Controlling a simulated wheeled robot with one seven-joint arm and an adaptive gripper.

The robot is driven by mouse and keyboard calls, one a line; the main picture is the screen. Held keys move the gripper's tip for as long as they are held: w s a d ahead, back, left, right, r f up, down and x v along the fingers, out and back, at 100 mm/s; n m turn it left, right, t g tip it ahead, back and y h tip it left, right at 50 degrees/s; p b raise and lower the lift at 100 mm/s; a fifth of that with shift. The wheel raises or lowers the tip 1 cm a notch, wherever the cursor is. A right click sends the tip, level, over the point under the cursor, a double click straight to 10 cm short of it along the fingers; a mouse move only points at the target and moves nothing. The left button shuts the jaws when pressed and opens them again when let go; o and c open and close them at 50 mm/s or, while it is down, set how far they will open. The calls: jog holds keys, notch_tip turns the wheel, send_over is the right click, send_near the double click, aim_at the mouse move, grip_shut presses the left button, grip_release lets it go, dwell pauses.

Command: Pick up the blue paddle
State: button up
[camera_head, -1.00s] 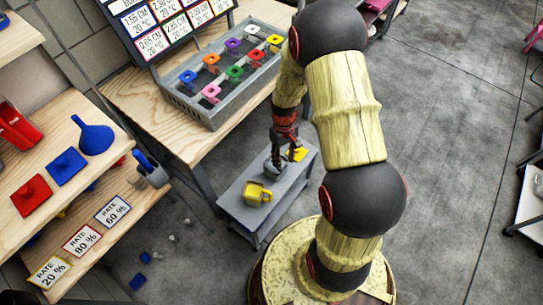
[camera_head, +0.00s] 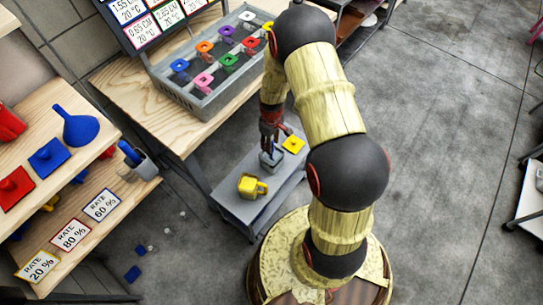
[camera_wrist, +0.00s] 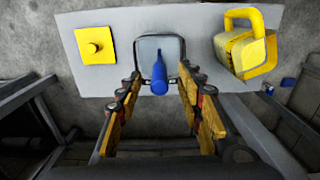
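A blue paddle (camera_wrist: 159,76) has its rounded blue handle sticking up out of a grey square cup (camera_wrist: 148,46) on a small grey bench (camera_wrist: 195,25). The cup also shows in the head view (camera_head: 268,160), mostly behind my gripper. My gripper (camera_wrist: 162,80) is open, with one finger on each side of the blue handle and a visible gap to both. In the head view, my gripper (camera_head: 270,140) points down at the cup. The lower part of the paddle is hidden in the cup. Another blue handle (camera_head: 130,153) stands in a grey cup on the left shelf.
A wooden table with a grey crate (camera_head: 195,100) stands behind. Shelves hold a blue funnel (camera_head: 82,128) and a blue square piece (camera_head: 47,155).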

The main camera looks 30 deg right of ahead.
jog(key=shift+f, duration=0.9)
jog(key=shift+r, duration=0.1)
jog(key=shift+c, duration=0.5)
jog(key=c, duration=0.7)
grip_shut()
